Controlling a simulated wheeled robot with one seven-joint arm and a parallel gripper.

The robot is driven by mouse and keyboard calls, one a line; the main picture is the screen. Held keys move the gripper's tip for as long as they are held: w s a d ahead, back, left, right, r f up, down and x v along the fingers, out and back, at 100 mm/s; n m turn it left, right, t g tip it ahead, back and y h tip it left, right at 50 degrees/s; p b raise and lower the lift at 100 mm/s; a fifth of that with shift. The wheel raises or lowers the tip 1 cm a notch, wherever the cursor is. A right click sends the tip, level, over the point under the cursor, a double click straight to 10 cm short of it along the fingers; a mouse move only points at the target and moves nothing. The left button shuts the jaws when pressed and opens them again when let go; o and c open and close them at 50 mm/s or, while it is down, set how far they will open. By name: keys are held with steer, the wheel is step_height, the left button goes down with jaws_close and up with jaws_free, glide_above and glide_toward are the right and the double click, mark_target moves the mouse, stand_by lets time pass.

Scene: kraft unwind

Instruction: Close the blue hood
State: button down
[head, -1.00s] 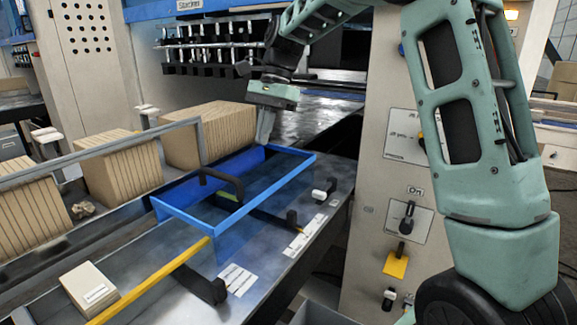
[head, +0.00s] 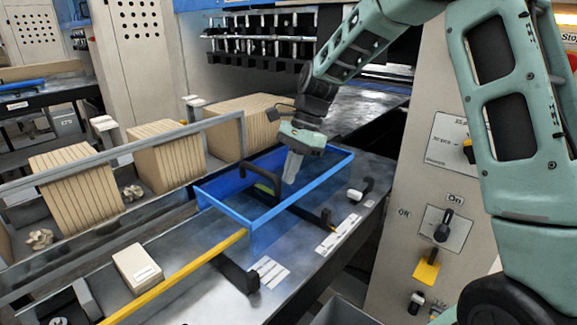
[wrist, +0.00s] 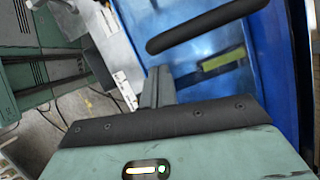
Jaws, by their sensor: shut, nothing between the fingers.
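The blue hood (head: 311,187) is a blue rectangular frame with see-through bluish sides on the metal machine bed. A black bar handle (head: 275,181) shows at its left side; the bar also crosses the top of the wrist view (wrist: 205,25). My gripper (head: 290,180) points down over the hood's frame area, right of the handle in the head view. Its fingers are shut and empty. In the wrist view, the fingers (wrist: 157,88) show below the handle, apart from it in the picture. Whether the fingertips touch the hood, I cannot tell.
Stacks of brown board (head: 165,157) stand behind a grey rail (head: 130,148) at the left. A yellow bar (head: 180,273) runs toward the front, beside a pale box (head: 137,268). A control panel with a black knob (head: 443,228) stands at the right.

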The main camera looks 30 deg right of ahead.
steer(key=shift+a, duration=0.35)
steer(key=shift+s, duration=0.1)
steer(key=s+a+p, duration=0.2)
steer(key=s+a, duration=0.3)
steer(key=a, duration=0.7)
steer(key=s+a+p, duration=0.2)
steer(key=s+a, duration=0.3)
steer(key=a, duration=0.7)
steer(key=s+a+p, duration=0.2)
steer(key=s+a, duration=0.2)
steer(key=a, duration=0.8)
steer(key=shift+s+p, duration=0.4)
steer(key=shift+a, duration=0.1)
